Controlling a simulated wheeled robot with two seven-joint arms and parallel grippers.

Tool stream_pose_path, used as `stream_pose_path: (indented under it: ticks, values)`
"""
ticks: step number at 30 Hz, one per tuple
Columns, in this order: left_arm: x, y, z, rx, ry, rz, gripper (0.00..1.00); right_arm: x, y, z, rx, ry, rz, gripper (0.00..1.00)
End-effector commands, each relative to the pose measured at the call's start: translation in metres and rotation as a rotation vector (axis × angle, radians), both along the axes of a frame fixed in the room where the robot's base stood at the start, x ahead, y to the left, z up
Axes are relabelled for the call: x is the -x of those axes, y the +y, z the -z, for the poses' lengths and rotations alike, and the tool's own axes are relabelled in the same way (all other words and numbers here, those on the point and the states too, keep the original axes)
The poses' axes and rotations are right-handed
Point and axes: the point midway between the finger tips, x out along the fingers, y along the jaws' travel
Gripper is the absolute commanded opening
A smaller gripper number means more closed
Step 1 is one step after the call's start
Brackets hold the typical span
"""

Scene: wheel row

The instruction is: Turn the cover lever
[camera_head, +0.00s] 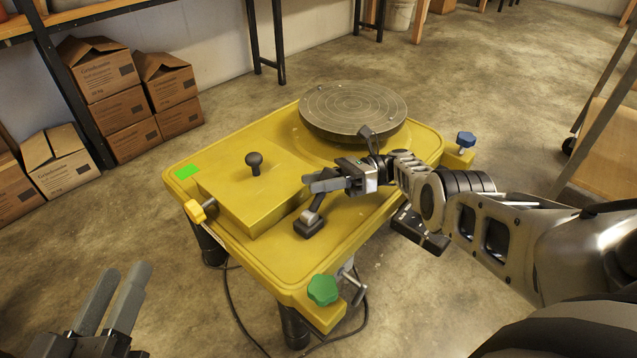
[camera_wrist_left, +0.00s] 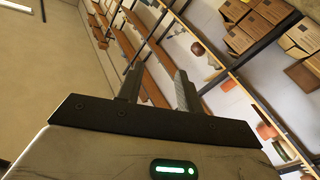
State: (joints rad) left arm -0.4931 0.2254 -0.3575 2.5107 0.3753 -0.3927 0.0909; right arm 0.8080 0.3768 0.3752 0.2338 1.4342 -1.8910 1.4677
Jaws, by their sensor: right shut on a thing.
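The yellow work table (camera_head: 350,248) carries a raised square yellow cover (camera_head: 235,185) with a black ball knob (camera_head: 254,162) on top. The cover lever (camera_head: 309,222) stands on a dark base at the cover's right side, tilted up to the right. My right gripper (camera_head: 322,183) is shut on the lever's upper end, and its fingers hide that end. My left gripper (camera_head: 124,272) is open and empty, left of and apart from the table. Its parted fingers also show in the left wrist view (camera_wrist_left: 157,72).
A round grey turntable (camera_head: 353,110) sits at the table's back. Yellow (camera_head: 201,211), green (camera_head: 322,290) and blue (camera_head: 466,140) knobs stick out at the edges, and a green patch (camera_head: 187,173) marks the left corner. Cardboard boxes (camera_head: 108,90) stand at back left.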

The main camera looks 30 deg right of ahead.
Motion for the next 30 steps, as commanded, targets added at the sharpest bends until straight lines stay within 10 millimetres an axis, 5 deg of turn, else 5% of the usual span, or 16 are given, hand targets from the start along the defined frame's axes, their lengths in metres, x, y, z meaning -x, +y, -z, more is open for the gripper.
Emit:
stream_pose_path:
  ticks: [5, 6, 9, 20, 30]
  values:
    - [0.0, 0.0, 0.0, 0.0, 0.001, 0.0, 0.36, 0.002, -0.001, 0.003, 0.002, 0.012, 0.001, 0.0]
    - [0.0, 0.0, 0.0, 0.0, 0.001, 0.0, 0.36, 0.002, -0.001, 0.003, 0.002, 0.013, 0.001, 0.39]
    - [0.0, 0.0, 0.0, -0.001, 0.0, 0.0, 0.36, 0.002, -0.001, 0.003, 0.001, 0.01, 0.002, 0.57]
    - [-0.001, 0.001, 0.003, -0.012, -0.025, -0.009, 0.36, 0.002, -0.008, 0.004, 0.001, 0.006, 0.003, 0.57]
    - [-0.011, 0.006, -0.059, -0.138, -0.572, -0.066, 0.36, 0.011, -0.058, 0.009, 0.002, 0.007, 0.002, 0.57]
